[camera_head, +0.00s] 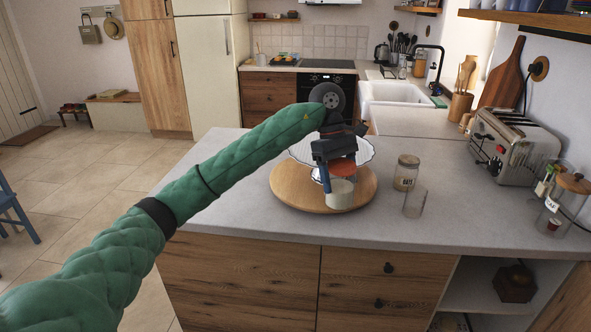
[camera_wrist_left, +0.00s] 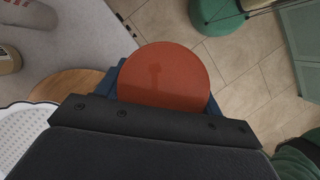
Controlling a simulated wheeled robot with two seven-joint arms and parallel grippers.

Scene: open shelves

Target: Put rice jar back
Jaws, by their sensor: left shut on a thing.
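A jar with an orange-red lid and pale contents, which looks like the rice jar (camera_head: 341,194), is in my left gripper (camera_head: 334,180). The gripper's blue fingers are shut around it from above. In the head view the jar is upright in front of the round wooden board's middle; I cannot tell whether it touches the board (camera_head: 290,192). In the left wrist view the lid (camera_wrist_left: 165,76) fills the space between the fingers, and the jar's body is hidden below it. My right gripper is in neither view.
A white lacy plate (camera_head: 303,150) stands behind the gripper. A labelled jar (camera_head: 406,173) and a clear glass (camera_head: 414,203) stand right of the board. A toaster (camera_head: 513,146) and a lidded glass jar (camera_head: 566,205) are further right. The counter's left part (camera_head: 215,190) is clear.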

